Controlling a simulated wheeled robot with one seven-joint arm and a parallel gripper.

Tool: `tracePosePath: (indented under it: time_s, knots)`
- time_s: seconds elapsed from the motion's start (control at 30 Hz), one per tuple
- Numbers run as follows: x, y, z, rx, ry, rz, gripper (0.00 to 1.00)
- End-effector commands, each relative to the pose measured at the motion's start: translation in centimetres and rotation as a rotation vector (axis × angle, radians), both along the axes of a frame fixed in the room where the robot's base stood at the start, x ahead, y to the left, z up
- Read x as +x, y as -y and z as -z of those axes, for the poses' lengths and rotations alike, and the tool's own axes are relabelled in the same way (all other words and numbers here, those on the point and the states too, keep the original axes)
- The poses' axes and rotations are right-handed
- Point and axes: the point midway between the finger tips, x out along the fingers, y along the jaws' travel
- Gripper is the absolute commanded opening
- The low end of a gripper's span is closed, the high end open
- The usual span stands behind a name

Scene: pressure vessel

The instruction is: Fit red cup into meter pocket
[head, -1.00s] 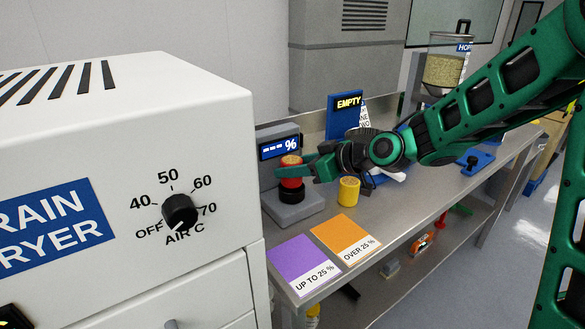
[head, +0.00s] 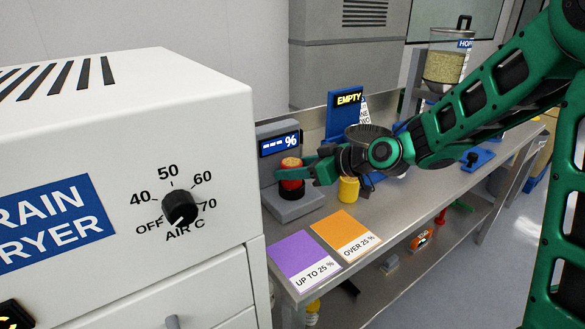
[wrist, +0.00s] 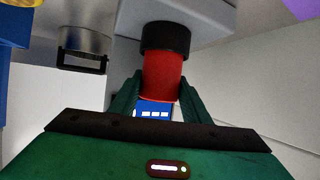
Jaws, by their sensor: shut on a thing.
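The red cup (head: 291,184), with yellowish contents showing at its top, stands upright at the grey meter. The meter's display (head: 279,144) reads "---%", and its grey base (head: 292,207) is below the cup. In the wrist view the lower end of the red cup (wrist: 162,78) meets the black pocket ring (wrist: 165,38) and looks at least partly inside it; the depth cannot be told. My gripper (head: 292,176) is shut on the red cup from the right; its fingers also flank the cup in the wrist view (wrist: 160,92).
A yellow cup (head: 349,190) stands close right of the meter, under my wrist. Purple (head: 304,258) and orange (head: 345,234) mats lie in front. The white dryer (head: 120,130) fills the left. A blue "EMPTY" stand (head: 345,115) is behind.

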Motion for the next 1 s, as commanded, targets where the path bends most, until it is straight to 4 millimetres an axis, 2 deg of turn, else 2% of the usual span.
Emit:
tracePosePath:
  time_s: [1.0]
  knots:
    - [0.0,0.0,2.2,-0.001,-0.001,0.000,0.14]
